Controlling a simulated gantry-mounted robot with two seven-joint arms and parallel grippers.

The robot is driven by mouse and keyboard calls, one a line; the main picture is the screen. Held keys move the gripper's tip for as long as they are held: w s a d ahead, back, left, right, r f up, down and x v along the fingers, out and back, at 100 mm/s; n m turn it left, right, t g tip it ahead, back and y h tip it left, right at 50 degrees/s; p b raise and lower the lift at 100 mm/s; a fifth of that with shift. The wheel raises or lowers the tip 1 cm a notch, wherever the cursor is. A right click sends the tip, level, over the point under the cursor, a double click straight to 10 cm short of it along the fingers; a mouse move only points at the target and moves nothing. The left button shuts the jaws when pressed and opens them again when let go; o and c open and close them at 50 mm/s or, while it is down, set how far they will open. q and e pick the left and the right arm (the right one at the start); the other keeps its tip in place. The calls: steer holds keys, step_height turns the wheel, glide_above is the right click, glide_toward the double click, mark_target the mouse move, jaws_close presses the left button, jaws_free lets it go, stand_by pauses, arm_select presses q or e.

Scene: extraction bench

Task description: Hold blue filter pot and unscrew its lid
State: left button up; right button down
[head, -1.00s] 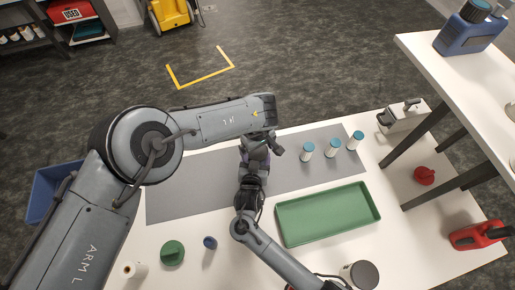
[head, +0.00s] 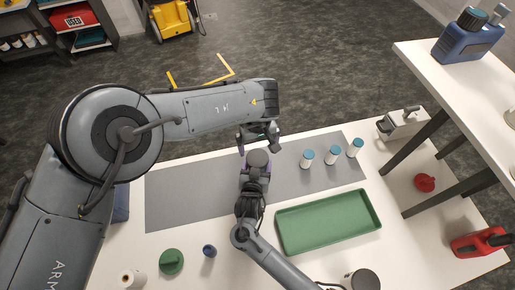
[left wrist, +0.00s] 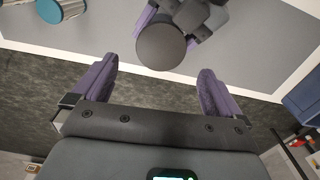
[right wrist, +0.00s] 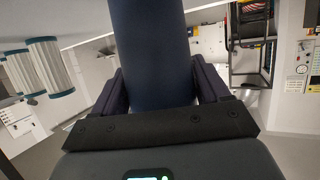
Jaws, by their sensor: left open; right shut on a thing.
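The blue filter pot shows as a dark blue cylinder (right wrist: 150,55) between the fingers of my right gripper (right wrist: 152,88) in the right wrist view. Its round dark grey lid (head: 257,158) faces up in the head view and is also in the left wrist view (left wrist: 161,46). My right gripper (head: 256,172) is shut on the pot over the grey mat. My left gripper (head: 259,142) is open and empty, just beyond the lid in the head view and apart from it. In the left wrist view, the lid lies ahead of the spread purple fingers. The pot's body is mostly hidden in the head view.
Several white filters with blue ends (head: 331,157) stand on the right of the grey mat (head: 190,195). A green tray (head: 328,222) lies to the right of my right arm. A green lid (head: 171,262) and a small blue item (head: 209,251) are at the front left.

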mark_target(258, 158)
arm_select(q)
steer(key=shift+r+m, duration=0.1)
steer(key=shift+m, duration=0.2)
steer(key=shift+f, duration=0.2)
steer(key=shift+s+f, duration=0.1)
steer(key=shift+f, duration=3.5)
steer(key=c, duration=1.1)
steer(key=n, duration=0.3)
steer(key=o, duration=1.1)
